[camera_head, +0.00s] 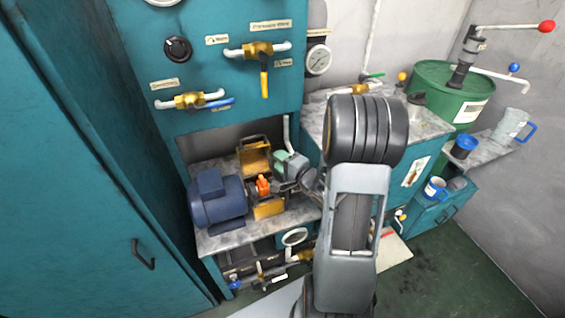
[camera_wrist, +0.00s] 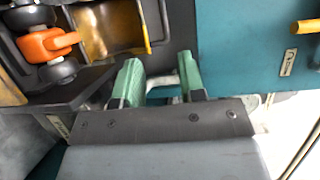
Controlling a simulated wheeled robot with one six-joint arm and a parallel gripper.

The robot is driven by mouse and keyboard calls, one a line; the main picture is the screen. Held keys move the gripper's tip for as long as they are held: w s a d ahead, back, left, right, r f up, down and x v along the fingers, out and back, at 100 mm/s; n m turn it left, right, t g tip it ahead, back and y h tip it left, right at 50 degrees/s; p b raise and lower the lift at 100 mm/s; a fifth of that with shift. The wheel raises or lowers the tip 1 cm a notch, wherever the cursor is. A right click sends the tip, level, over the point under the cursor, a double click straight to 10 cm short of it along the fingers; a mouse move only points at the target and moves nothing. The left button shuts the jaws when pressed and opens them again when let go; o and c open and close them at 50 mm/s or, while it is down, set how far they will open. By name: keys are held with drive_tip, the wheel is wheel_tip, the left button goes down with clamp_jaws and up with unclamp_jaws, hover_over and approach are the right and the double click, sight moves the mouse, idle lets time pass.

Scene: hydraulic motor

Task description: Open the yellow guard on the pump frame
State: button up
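The yellow guard (camera_head: 255,157) stands swung up at the back of the pump frame, its hollow inside showing. The orange coupling (camera_head: 263,186) is uncovered in front of it, above a lower yellow part (camera_head: 268,208). In the wrist view the guard's yellow inside (camera_wrist: 108,30) is at the top, right of the orange coupling (camera_wrist: 45,45). My gripper (camera_head: 288,163) is just right of the guard. In the wrist view its two green fingers (camera_wrist: 160,78) are apart with nothing seen between them, close to the guard's edge. Contact with the guard cannot be told.
A blue motor (camera_head: 216,198) sits left of the coupling on the grey bench. A green drum (camera_head: 445,95) stands at the right. My arm hides part of the bench's right side.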

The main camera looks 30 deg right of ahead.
drive_tip(key=shift+s+d, duration=0.1)
drive_tip(key=shift+s, duration=0.35)
idle(0.3)
